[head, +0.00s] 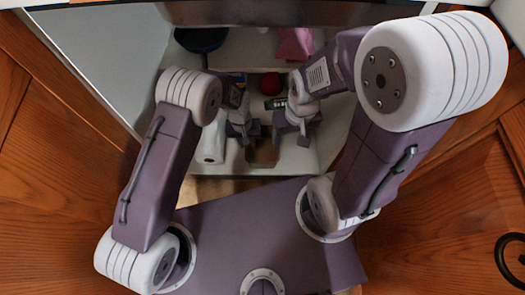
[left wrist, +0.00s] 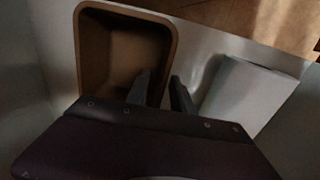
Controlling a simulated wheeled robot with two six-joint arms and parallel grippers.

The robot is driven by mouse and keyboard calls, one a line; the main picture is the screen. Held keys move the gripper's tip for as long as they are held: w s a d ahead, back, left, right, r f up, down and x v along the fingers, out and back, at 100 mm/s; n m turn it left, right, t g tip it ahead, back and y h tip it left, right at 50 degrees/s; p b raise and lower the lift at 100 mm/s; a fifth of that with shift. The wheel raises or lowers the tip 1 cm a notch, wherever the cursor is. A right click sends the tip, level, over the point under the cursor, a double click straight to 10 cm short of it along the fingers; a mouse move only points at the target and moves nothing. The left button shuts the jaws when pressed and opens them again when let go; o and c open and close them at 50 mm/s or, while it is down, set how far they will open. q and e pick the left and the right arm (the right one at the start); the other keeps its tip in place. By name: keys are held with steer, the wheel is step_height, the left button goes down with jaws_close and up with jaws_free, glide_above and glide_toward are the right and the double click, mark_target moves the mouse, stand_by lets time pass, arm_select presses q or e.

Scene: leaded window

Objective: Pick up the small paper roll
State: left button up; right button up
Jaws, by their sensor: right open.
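The white paper roll (head: 209,149) lies on the pale surface to the left of my left gripper in the head view. In the left wrist view a pale, blocky roll shape (left wrist: 248,96) lies to the right of the fingers, apart from them. My left gripper (head: 240,133) is open, its two fingers apart with nothing seen between them; they also show in the left wrist view (left wrist: 160,92). My right gripper (head: 296,129) is open, just right of the left one, with no held thing visible. My arms hide part of the surface.
A brown tray (left wrist: 85,60) stands beside the left fingers; it also shows in the head view (head: 262,152). Behind the grippers are a red ball (head: 270,84), a small dark cylinder (head: 275,103), a pink item (head: 295,45) and a dark round pan (head: 200,40). Wooden doors flank the space.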

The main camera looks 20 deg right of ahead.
mark_target(250, 151)
arm_select(q)
steer(key=f+b, duration=0.5)
steer(key=shift+w+d+f, duration=0.1)
steer(key=shift+w+f, duration=0.05)
steer(key=shift+w, duration=0.05)
steer(key=shift+r, duration=0.2)
jaws_close()
stand_by(0.9)
